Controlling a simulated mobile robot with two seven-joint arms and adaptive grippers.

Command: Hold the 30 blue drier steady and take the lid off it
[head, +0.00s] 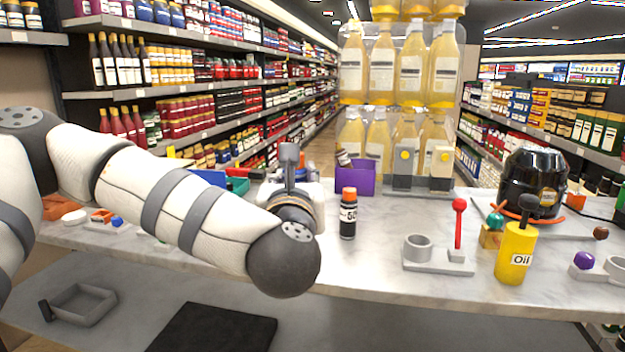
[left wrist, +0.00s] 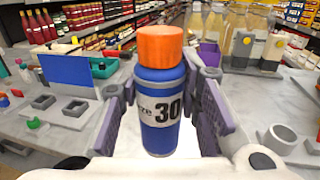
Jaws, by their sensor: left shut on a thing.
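The blue drier (left wrist: 161,125) with "30" on its label stands upright between the two purple-grey fingers of my left gripper (left wrist: 163,108) in the left wrist view. The gripper is shut on its body. Its orange lid (left wrist: 161,46) is on top and clear of the fingers. I cannot tell whether the drier's base touches the table. My right gripper is in neither view.
A black bottle with an orange cap, marked "-50" (head: 348,218), stands right of my left wrist. A purple bin (head: 355,180), grey ring holder (head: 418,248), red-knobbed lever (head: 459,226) and yellow oil can (head: 515,254) share the marble table (head: 390,280). Its front middle is clear.

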